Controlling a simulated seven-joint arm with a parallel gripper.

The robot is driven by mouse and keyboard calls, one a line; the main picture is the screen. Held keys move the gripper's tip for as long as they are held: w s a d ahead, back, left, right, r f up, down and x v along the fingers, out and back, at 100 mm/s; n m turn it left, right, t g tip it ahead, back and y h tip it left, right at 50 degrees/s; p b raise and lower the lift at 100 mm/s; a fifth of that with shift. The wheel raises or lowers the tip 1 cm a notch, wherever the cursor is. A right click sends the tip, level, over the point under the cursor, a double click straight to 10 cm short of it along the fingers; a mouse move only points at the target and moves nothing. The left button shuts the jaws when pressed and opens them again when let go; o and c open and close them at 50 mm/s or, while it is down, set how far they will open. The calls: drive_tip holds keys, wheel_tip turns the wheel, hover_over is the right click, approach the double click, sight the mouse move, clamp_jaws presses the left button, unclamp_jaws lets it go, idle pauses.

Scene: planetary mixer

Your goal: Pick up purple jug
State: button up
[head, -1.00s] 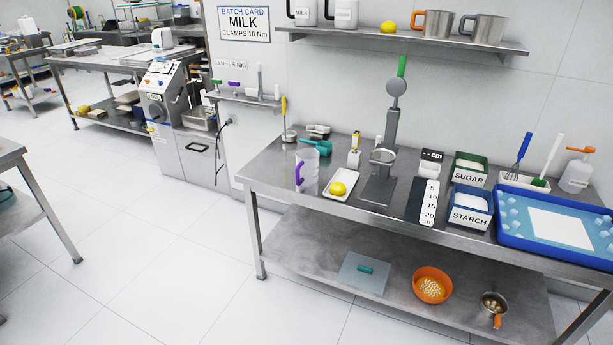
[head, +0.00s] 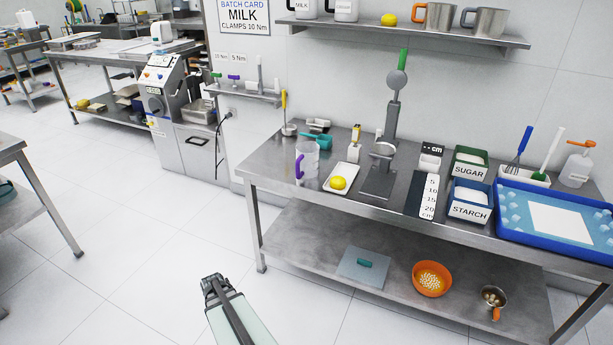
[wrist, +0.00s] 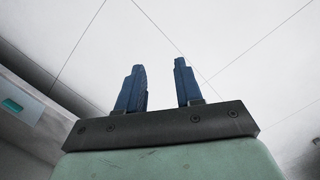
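The purple jug (head: 309,161) is a clear jug with a purple handle (head: 299,169) on its left side. It stands upright on the left end of the steel table's top. My gripper (head: 211,282) is low in the head view, over the floor in front of the table, below and left of the jug and well apart from it. In the wrist view my gripper (wrist: 158,88) shows two blue fingers spread apart with nothing between them. The jug is not visible in the wrist view.
Close to the jug are a white tray (head: 350,186) with a lemon, a teal scoop (head: 320,141) and a grey stand (head: 380,181). The table edge (head: 330,207) lies in front. A shelf (head: 400,33) hangs above.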

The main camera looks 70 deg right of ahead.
drive_tip(key=w+d+r+m+t+h, duration=0.1)
drive_tip(key=w+d+r, duration=0.1)
drive_tip(key=d+r, duration=0.5)
drive_tip(key=w+d+r+m+t+h, duration=0.1)
drive_tip(key=w+d+r, duration=0.1)
drive_tip(key=d, duration=0.9)
wheel_tip(320, 180, up, 36)
drive_tip(key=r+n+g+h, duration=0.1)
drive_tip(key=n+h, duration=0.3)
drive_tip(key=n, duration=0.5)
hover_over(305, 164)
drive_tip(key=a, duration=0.2)
drive_tip(key=d+f+n, duration=0.1)
drive_tip(key=f+n, duration=0.1)
drive_tip(key=n, duration=0.2)
drive_tip(key=s+d+f+n, duration=0.1)
drive_tip(key=f+n, duration=0.2)
drive_tip(key=n, duration=0.1)
drive_tip(key=d+f+n+g+y, duration=0.1)
drive_tip(key=f+n, duration=0.2)
drive_tip(key=n, duration=0.2)
drive_tip(key=shift+s, duration=0.4)
drive_tip(key=x, duration=0.5)
drive_tip(key=shift+s+a+f, duration=0.1)
drive_tip(key=shift+s+f, duration=0.15)
drive_tip(key=shift+f, duration=0.15)
